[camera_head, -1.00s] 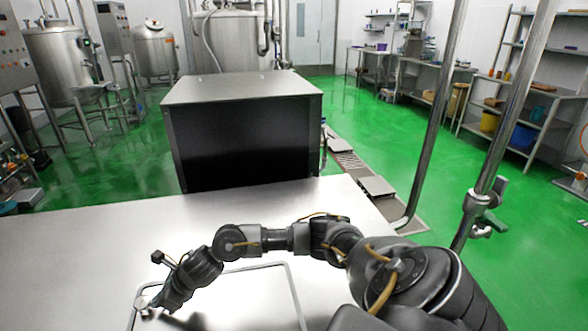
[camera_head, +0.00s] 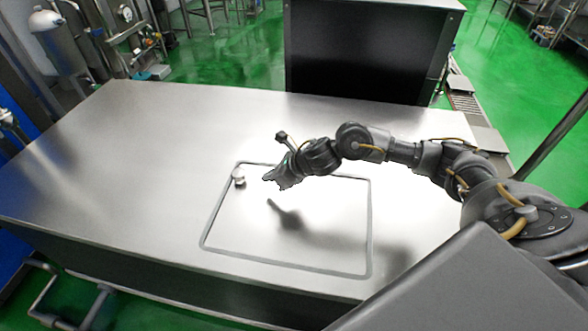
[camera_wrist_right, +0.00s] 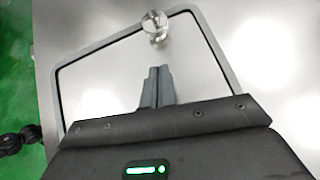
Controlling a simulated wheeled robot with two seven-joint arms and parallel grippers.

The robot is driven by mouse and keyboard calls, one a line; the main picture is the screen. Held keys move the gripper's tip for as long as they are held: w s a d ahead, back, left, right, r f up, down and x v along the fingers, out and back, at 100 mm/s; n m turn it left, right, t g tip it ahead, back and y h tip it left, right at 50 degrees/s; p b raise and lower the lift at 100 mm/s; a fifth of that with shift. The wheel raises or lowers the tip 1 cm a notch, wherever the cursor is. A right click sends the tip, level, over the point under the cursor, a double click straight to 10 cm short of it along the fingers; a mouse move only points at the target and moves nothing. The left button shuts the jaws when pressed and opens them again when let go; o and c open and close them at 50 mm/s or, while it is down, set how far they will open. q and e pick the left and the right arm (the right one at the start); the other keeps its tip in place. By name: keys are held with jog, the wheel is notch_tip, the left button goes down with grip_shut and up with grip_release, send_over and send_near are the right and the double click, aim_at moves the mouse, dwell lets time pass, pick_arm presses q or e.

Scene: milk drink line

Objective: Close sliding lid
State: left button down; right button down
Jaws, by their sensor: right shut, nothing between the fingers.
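The sliding lid (camera_head: 312,215) is a flat shiny metal panel inside a grey rectangular frame (camera_head: 371,225) in the counter top. The panel appears to fill the frame. A round metal knob (camera_head: 238,177) stands at its far left corner; it also shows at the panel's top edge in the wrist view (camera_wrist_right: 155,25). My right gripper (camera_head: 268,180) is above the panel, a little right of the knob and apart from it. Its fingers (camera_wrist_right: 160,72) are together with nothing between them, pointing toward the knob. My left gripper is not in view.
The steel counter (camera_head: 150,165) is clear around the frame, with wide free room at left. A large dark box with a metal top (camera_head: 365,50) stands behind it. Pipes and tanks (camera_head: 55,40) stand at back left, over a green floor.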

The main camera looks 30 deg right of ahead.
jog(key=v, duration=0.7)
jog(key=shift+f, duration=0.15)
jog(key=shift+d, duration=0.1)
